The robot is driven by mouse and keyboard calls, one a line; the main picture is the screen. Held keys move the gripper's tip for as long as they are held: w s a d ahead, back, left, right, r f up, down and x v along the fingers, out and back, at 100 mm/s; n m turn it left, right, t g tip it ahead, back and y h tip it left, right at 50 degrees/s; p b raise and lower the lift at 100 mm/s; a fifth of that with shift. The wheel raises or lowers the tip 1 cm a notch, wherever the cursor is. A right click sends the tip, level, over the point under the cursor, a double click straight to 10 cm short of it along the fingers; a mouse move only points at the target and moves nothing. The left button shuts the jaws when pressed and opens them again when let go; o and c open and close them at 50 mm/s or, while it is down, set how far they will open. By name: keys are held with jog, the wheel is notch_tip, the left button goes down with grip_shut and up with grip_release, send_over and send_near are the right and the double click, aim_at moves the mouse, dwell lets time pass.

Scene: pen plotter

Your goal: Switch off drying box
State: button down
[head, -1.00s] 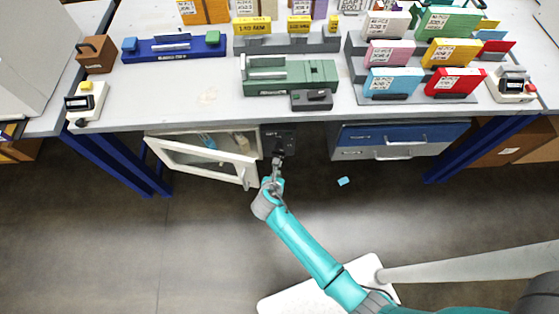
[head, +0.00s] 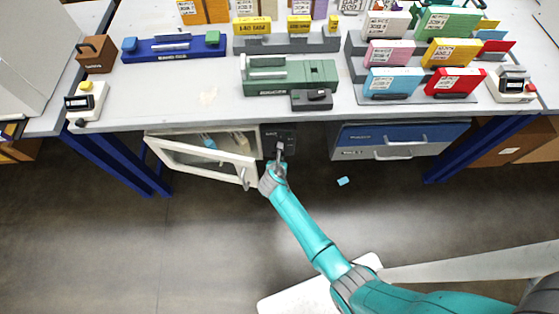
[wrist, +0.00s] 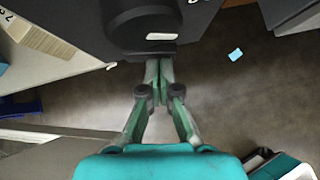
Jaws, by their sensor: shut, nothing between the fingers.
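The drying box stands under the table, with its white-framed glass door (head: 203,160) swung open toward me and light blue and beige things inside. Its dark control panel (head: 285,133) is on the right side of the box. My gripper (head: 280,150) is shut and empty, with its fingertips at the lower part of that panel. In the wrist view, my gripper (wrist: 159,66) points at the dark panel (wrist: 185,22), its tips right by a dark knob-like part (wrist: 145,22) with a white mark. Whether the tips touch it I cannot tell. The gripper partly hides the panel.
A blue and grey drawer unit (head: 385,140) stands right of the panel. A small light blue piece (head: 343,181) lies on the floor. The white table (head: 210,95) above bears plotters, boxes and cartridges. The open door is close on the left of my arm.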

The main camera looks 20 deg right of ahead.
jog(key=shift+d, duration=0.1)
jog(key=shift+w+d+r, duration=0.1)
jog(key=shift+w+d, duration=0.1)
jog(key=shift+w, duration=0.15)
